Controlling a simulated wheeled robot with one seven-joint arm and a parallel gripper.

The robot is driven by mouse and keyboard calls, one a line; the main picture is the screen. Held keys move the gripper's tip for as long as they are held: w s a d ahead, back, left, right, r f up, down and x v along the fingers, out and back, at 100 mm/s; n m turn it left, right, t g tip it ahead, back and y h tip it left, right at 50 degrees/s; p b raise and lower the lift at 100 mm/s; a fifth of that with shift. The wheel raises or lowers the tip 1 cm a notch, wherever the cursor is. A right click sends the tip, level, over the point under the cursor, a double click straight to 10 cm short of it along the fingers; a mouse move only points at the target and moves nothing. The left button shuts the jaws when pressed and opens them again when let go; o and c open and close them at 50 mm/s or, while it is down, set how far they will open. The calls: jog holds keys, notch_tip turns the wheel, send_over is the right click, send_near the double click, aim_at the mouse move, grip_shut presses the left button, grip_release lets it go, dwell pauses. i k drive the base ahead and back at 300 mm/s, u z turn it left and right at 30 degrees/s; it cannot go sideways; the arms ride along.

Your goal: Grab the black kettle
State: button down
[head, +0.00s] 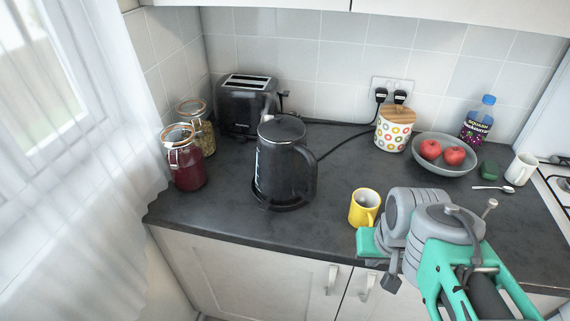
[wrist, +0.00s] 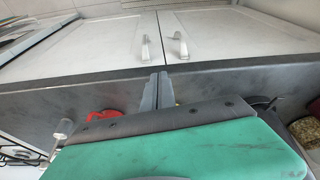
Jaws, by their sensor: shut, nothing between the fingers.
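The black kettle (head: 284,165) stands upright on its round base on the dark counter, left of centre in the head view. Its handle is on its right side. My gripper (head: 391,281) is at the counter's front edge, to the right of the kettle and apart from it. In the wrist view the fingers (wrist: 163,90) are together and empty, with cupboard doors beyond them. A dark shape at the right of the wrist view may be part of the kettle; I cannot tell.
A yellow mug (head: 363,208) stands between the kettle and my arm. A black toaster (head: 247,103) is behind the kettle, and glass jars (head: 187,160) are to its left. A patterned canister (head: 393,134) and a fruit bowl (head: 445,166) stand at the back right.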

aim_at(286, 172)
jog(key=k, duration=1.25)
jog(key=u, duration=0.7)
jog(key=i, duration=0.45)
jog(key=u, duration=0.95)
jog(key=i, duration=0.7)
jog(key=u, duration=0.2)
